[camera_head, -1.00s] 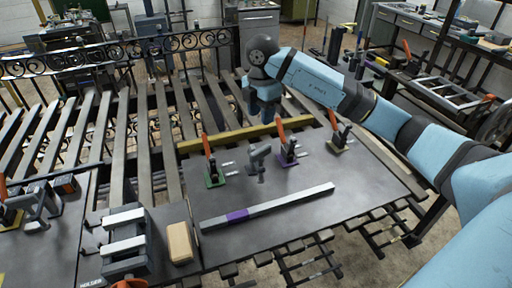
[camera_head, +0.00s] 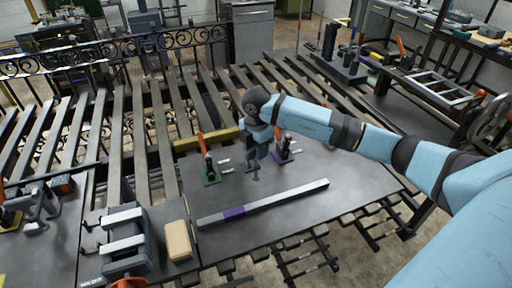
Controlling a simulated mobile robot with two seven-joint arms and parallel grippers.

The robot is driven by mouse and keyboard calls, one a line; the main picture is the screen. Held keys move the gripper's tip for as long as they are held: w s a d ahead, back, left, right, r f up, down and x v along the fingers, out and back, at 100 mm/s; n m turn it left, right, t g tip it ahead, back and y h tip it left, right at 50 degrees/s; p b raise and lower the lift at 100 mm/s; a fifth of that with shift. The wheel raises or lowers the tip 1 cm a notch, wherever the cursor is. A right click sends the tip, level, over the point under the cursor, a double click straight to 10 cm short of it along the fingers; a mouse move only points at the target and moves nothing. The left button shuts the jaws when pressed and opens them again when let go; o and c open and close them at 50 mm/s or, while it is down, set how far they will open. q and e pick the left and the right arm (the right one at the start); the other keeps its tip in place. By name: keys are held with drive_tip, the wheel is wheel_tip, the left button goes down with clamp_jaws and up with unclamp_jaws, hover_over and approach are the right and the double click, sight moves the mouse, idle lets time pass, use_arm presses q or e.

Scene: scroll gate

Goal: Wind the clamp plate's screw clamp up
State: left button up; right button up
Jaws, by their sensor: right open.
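The clamp plate (camera_head: 340,178) is a dark flat plate on the slatted bench. Its grey screw clamp (camera_head: 255,173) stands upright near the plate's middle, between a green-based toggle clamp (camera_head: 209,170) and a purple-based toggle clamp (camera_head: 283,153), both with orange handles. My right gripper (camera_head: 261,153) points down right over the screw clamp and hides its upper part. The jaws are open; I cannot tell if they touch it. My left gripper is not in view.
A grey bar with a purple band (camera_head: 234,212) lies across the plate's front. A tan block (camera_head: 178,240) and a holder with pale bars (camera_head: 123,243) stand to the left. A yellow bar (camera_head: 206,140) runs along the back. The plate's right part is clear.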

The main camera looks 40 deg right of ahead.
drive_tip(key=shift+c, duration=0.4)
clamp_jaws()
drive_tip(key=shift+n, duration=0.4)
